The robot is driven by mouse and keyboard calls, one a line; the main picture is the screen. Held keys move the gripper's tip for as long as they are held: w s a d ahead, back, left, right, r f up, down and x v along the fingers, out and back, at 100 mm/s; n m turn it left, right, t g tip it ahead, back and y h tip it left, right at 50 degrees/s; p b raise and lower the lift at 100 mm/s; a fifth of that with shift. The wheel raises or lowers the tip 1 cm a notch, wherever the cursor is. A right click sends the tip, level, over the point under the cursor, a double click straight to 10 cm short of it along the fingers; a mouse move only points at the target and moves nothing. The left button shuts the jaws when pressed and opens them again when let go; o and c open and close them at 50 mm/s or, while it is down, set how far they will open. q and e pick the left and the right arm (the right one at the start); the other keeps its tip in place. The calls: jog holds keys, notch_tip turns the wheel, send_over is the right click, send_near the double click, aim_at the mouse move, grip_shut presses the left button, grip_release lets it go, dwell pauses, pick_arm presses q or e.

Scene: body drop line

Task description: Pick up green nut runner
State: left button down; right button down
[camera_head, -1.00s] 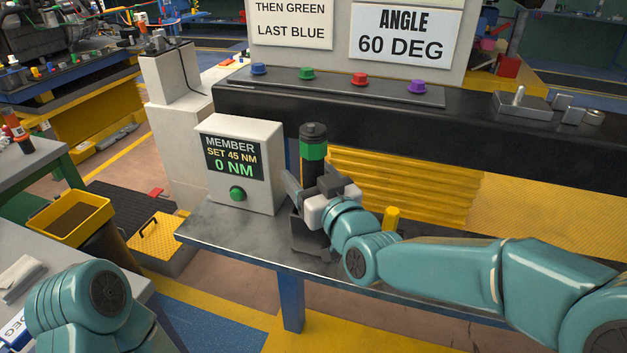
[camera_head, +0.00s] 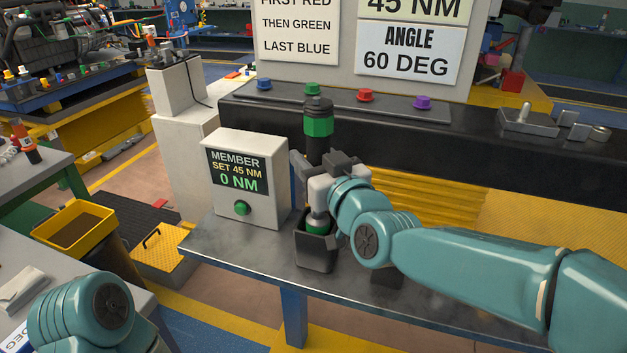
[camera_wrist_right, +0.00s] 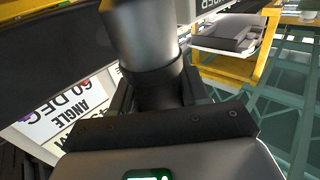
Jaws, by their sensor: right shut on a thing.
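The green nut runner (camera_head: 318,126) is black with a green band and stands upright on the grey bench (camera_head: 225,246)'s near side. Its lower end, with another green part, shows just above and inside the mouth of a black holder (camera_head: 315,254). My right gripper (camera_head: 317,172) is shut around the runner's body from the right. In the right wrist view the runner's dark shaft (camera_wrist_right: 145,45) runs between the fingers. My left arm shows at the lower left, but its gripper is out of the picture.
A white controller box (camera_head: 245,172) reading 0 NM stands left of the runner, close to it. A black ledge (camera_head: 450,140) with coloured buttons runs behind. A yellow bin (camera_head: 72,226) stands at the left. The bench front is clear.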

aim_at(314, 97)
notch_tip(314, 97, up, 12)
jog(key=p, duration=0.3)
jog(key=shift+f, duration=0.1)
jog(key=shift+r+p, duration=0.7)
jog(key=shift+r, duration=0.05)
jog(key=c, duration=1.3)
grip_release()
grip_shut()
jog(key=shift+a, duration=0.1)
